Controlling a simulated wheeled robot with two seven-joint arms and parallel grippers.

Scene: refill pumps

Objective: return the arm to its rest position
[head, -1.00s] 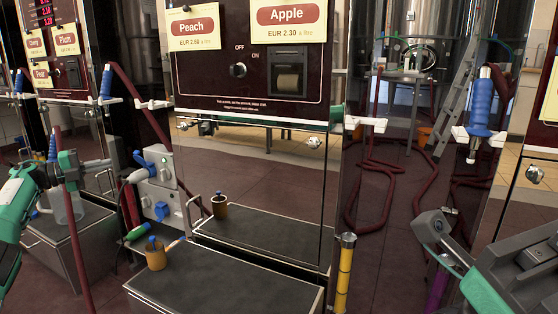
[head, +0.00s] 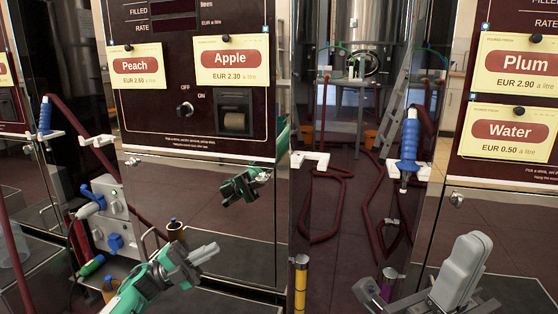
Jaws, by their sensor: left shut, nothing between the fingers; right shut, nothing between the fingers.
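My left gripper (head: 205,253), on a green and grey arm, is in the lower left-centre of the head view, in front of the Peach and Apple pump (head: 190,60). It is shut and empty, and mirrored in the pump's shiny front. My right gripper (head: 371,292) is low at the right of centre, near a purple post (head: 389,284). It is shut and empty, seen only in part. A grey link of my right arm stands to its right.
A small orange-brown jug (head: 110,290) is partly behind my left arm. A blue nozzle (head: 409,140) hangs in a white holder; another blue nozzle (head: 45,115) hangs at the left. A yellow post (head: 300,285) stands at centre. The Plum and Water pump (head: 505,100) is at right.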

